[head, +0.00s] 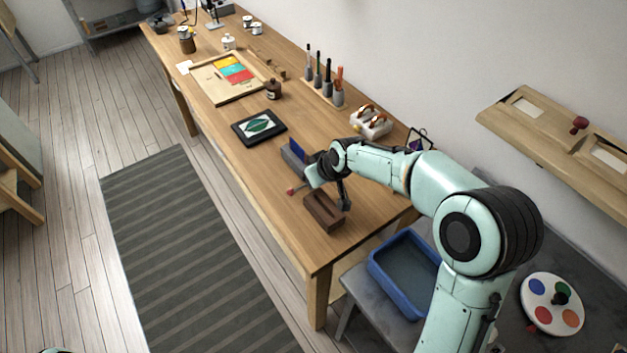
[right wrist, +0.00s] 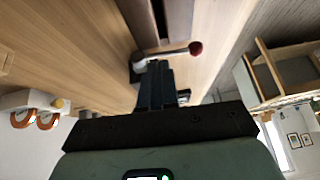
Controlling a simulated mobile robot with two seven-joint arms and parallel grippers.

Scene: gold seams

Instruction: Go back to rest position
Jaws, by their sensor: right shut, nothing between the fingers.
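My right gripper (head: 345,205) is over the near end of the long wooden table (head: 375,205), its fingers pointing down beside a dark brown wooden block (head: 322,212). In the right wrist view the narrow dark fingers (right wrist: 157,88) are together with nothing between them. A lever with a red ball (right wrist: 195,48) shows just past the fingertips; the red ball also shows in the head view (head: 290,191). I cannot tell whether the fingers touch the lever. My left gripper is out of view.
A grey and blue block (head: 296,154) stands close to my right wrist. Behind it are a white carrier (head: 371,124) and a rack of tools (head: 322,85). A framed leaf picture (head: 259,127) lies farther along. A blue tray (head: 405,265) and round palette (head: 552,304) are lower right.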

